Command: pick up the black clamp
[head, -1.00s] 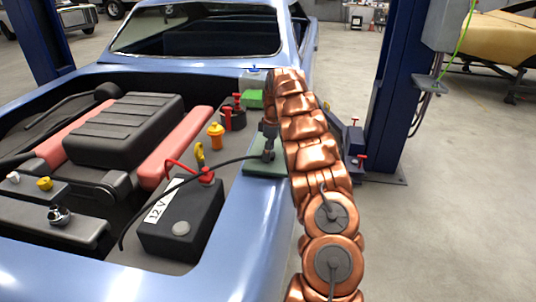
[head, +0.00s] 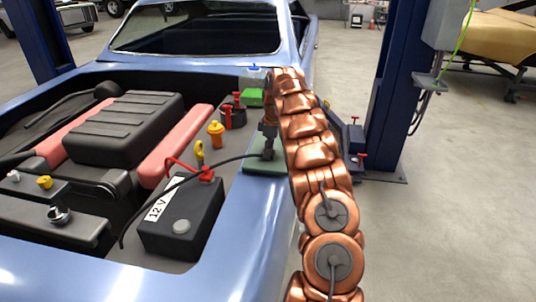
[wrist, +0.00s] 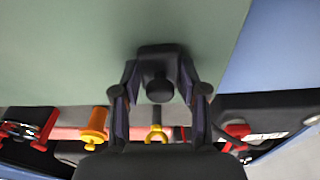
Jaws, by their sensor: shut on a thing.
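The black clamp (wrist: 160,60) is between the two fingertips of my gripper (wrist: 160,92), at the centre of the wrist view. My gripper is shut on it. In the head view my gripper (head: 269,132) points down over the green pad (head: 254,169) on the car's blue fender. The dark clamp (head: 267,153) shows small at its tip, at or just above the pad; I cannot tell if it touches. A black cable (head: 226,161) runs from it leftward across the battery.
The black 12 V battery (head: 182,222) with a red clamp (head: 206,174) stands in the engine bay. An orange cap (head: 216,134) and a green box (head: 252,98) are nearby. A blue lift post (head: 396,95) stands right of my arm. The floor at right is open.

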